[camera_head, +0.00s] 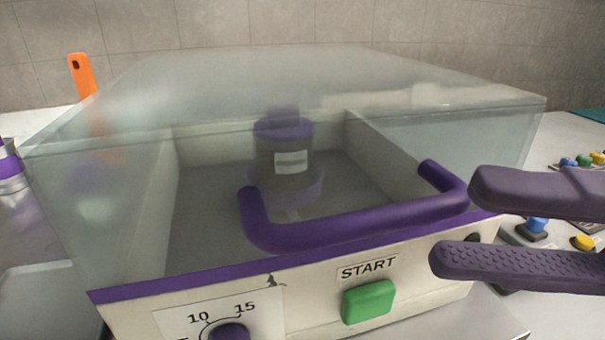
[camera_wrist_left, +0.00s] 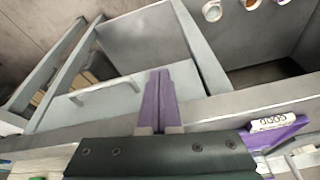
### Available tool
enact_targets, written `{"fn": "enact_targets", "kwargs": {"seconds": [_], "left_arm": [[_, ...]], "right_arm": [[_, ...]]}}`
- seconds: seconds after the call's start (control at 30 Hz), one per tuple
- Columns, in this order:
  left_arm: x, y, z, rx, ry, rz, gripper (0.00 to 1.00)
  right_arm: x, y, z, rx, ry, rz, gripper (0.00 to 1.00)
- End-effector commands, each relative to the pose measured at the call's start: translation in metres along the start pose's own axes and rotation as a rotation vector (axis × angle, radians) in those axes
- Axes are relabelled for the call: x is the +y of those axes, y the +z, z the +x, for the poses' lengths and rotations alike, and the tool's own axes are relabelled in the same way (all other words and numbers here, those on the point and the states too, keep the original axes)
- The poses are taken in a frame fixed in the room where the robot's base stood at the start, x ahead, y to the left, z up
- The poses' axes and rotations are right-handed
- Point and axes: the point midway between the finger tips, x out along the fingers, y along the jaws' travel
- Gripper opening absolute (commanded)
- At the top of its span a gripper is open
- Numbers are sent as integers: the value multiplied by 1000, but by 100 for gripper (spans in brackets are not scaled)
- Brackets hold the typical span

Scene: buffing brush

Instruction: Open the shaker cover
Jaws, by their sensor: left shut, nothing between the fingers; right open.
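The shaker (camera_head: 330,290) fills the middle of the head view, a white box with purple trim. Its clear cover (camera_head: 300,85) is down over the box, with a purple U-shaped handle (camera_head: 350,225) at the front. Inside, a grey bottle with a purple cap (camera_head: 285,150) stands upright. My right gripper (camera_head: 450,225) is open at the right, with its fingers near the handle's right end and no visible hold on it. My left gripper (camera_wrist_left: 163,75) is shut and empty in the left wrist view, away from the shaker.
A green START button (camera_head: 367,301) and a purple knob (camera_head: 230,331) are on the shaker's front. Coloured buttons (camera_head: 583,242) lie at the right. An orange-handled item (camera_head: 82,75) shows at the left. Grey cabinetry (camera_wrist_left: 135,45) fills the left wrist view.

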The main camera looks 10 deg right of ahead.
Motion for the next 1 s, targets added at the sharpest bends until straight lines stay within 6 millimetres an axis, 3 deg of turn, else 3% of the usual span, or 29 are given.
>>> {"fn": "enact_targets", "kwargs": {"seconds": [0.1,0.3,0.67,1.0], "left_arm": [[0,-2,-5,0,-1,1,0],[-1,-3,-9,0,-1,1,0],[1,-3,-9,0,3,-3,0],[2,-3,-9,1,7,-9,0]], "right_arm": [[3,1,24,0,5,-2,45],[2,1,50,-2,4,0,45],[0,0,57,-2,1,1,45],[0,0,57,-2,1,1,8]]}}
